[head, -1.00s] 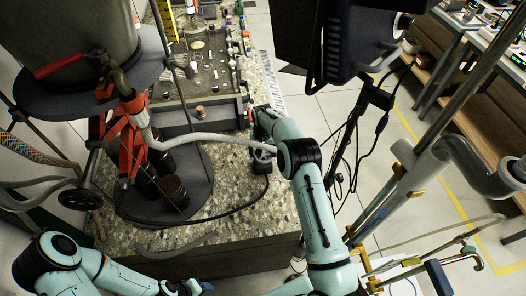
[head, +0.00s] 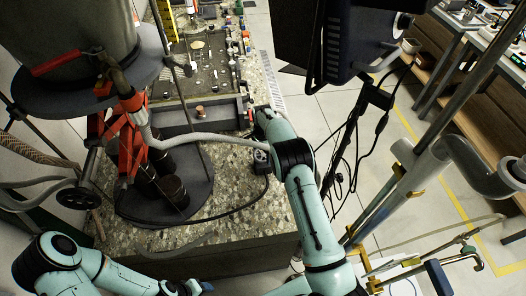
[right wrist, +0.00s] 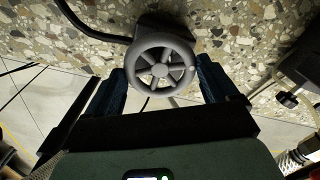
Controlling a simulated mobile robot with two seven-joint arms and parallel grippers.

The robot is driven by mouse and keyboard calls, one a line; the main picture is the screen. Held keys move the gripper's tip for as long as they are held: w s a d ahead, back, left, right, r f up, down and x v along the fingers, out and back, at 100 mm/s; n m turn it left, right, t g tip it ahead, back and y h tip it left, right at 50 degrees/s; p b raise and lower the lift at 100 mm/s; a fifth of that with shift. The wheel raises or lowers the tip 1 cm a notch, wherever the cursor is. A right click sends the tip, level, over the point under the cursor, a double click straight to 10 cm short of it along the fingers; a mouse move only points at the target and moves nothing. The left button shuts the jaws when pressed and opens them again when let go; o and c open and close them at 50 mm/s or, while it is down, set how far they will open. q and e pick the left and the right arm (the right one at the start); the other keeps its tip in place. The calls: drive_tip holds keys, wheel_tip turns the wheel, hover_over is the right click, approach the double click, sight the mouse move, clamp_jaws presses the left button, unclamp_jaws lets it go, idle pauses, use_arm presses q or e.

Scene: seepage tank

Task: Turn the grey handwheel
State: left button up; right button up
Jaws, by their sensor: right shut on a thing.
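The grey handwheel (right wrist: 161,62) is a round, spoked wheel on a dark body, seen face-on in the right wrist view. In the head view the handwheel (head: 261,156) is small, at the right edge of the stone-topped bench, just left of my right arm. My right gripper (right wrist: 162,82) is shut on the handwheel, with one dark blue finger on each side of its rim. In the head view my arm hides most of this gripper. My left gripper (head: 198,287) is at the bottom edge, away from the wheel; its fingers are too small to read.
A black hose (head: 239,207) runs from the wheel's body across the speckled bench (head: 235,235). A pale hose (head: 205,138) crosses behind. A black stand with cables (head: 350,130) is right of my arm. A darker wheel (head: 77,198) is at the left.

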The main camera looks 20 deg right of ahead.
sight(263, 154)
drive_tip(key=m, duration=0.3)
drive_tip(key=shift+m, duration=2.3)
drive_tip(key=o, duration=0.8)
drive_tip(key=shift+r, duration=0.1)
wheel_tip(263, 154, up, 13)
drive_tip(key=shift+r, duration=0.15)
drive_tip(key=shift+s, duration=0.1)
